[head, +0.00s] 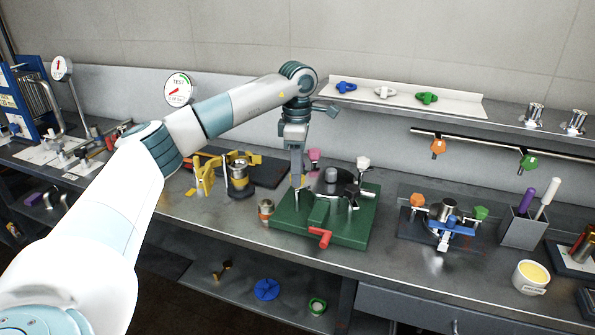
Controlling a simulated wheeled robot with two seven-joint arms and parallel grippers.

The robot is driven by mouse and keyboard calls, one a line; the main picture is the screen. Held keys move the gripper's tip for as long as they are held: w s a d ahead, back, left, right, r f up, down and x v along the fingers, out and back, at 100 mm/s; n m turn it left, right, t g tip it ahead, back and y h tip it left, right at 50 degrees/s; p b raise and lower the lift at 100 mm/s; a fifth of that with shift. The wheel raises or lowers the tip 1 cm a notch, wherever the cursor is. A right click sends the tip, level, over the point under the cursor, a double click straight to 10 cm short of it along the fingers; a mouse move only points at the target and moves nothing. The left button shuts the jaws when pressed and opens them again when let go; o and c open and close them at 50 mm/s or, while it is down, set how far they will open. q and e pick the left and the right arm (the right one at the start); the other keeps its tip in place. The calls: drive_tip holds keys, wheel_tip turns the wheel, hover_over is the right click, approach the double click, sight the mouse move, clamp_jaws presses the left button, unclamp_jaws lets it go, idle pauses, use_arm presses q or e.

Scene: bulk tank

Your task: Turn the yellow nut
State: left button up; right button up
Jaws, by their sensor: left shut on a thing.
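A green fixture block (285,228) sits on the steel bench in the middle of the head view. My left arm reaches in from the left and bends down over it. My left gripper (297,183) points straight down at the block's left rear part and is shut. A small bit of yellow, seemingly the yellow nut (296,182), shows between its fingertips. The fingers hide most of it, so its angle cannot be told. My right gripper is not in view.
A pink knob (314,155), a white knob (363,162) and a red handle (319,236) are on the fixture close by. A small copper-coloured cup (266,210) stands at its left. A yellow clamp (205,173) is farther left, and a blue-handled fitting (450,227) is right.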

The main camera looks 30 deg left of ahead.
use_arm(q)
drive_tip(key=shift+r, duration=0.1)
idle(0.4)
drive_tip(key=o, duration=1)
drive_tip(key=shift+o, duration=0.2)
drive_tip(key=shift+r, duration=0.55)
wheel_tip(320, 180, up, 16)
drive_tip(key=shift+b, duration=0.35)
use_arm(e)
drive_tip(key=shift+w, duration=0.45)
